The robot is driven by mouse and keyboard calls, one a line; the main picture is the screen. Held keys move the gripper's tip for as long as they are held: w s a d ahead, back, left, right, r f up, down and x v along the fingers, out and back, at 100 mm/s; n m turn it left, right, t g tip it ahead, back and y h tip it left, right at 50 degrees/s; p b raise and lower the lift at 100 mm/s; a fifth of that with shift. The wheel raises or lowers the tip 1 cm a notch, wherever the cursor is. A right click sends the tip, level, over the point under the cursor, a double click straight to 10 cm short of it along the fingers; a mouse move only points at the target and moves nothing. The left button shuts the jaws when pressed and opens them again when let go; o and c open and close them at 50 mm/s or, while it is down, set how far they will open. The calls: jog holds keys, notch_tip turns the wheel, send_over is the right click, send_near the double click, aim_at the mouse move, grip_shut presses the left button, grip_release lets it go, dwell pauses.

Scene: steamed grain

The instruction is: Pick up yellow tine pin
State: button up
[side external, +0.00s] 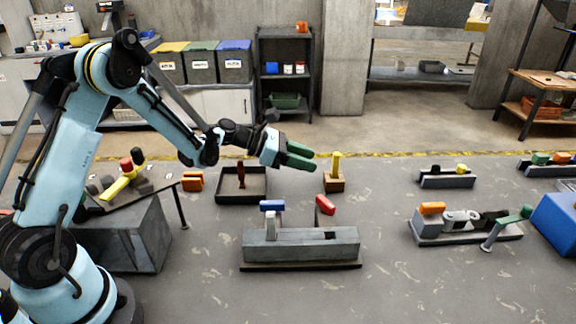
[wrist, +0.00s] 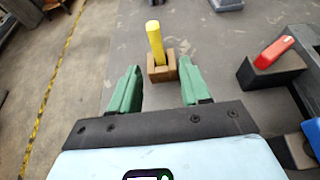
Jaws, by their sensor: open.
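The yellow tine pin (side external: 336,164) stands upright in a small brown wooden block (side external: 334,183) on the grey floor. In the wrist view the yellow pin (wrist: 155,42) rises from the block (wrist: 162,69), ahead of and roughly between my fingertips. My gripper (side external: 303,156) has green fingers and is held in the air to the left of the pin. In the wrist view my gripper (wrist: 160,82) has its two fingers spread apart with nothing between them. The pin is clear of both fingers, and its lower end is hidden in the block.
A grey fixture (side external: 301,244) with a blue piece (side external: 272,205) and a red-topped piece (side external: 325,205) stands in front of the block. A dark tray (side external: 226,196) holding a red peg lies to the left.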

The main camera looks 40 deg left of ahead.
aim_at(340, 176)
jog(key=x, duration=1)
jog(key=shift+w, duration=0.25)
grip_shut()
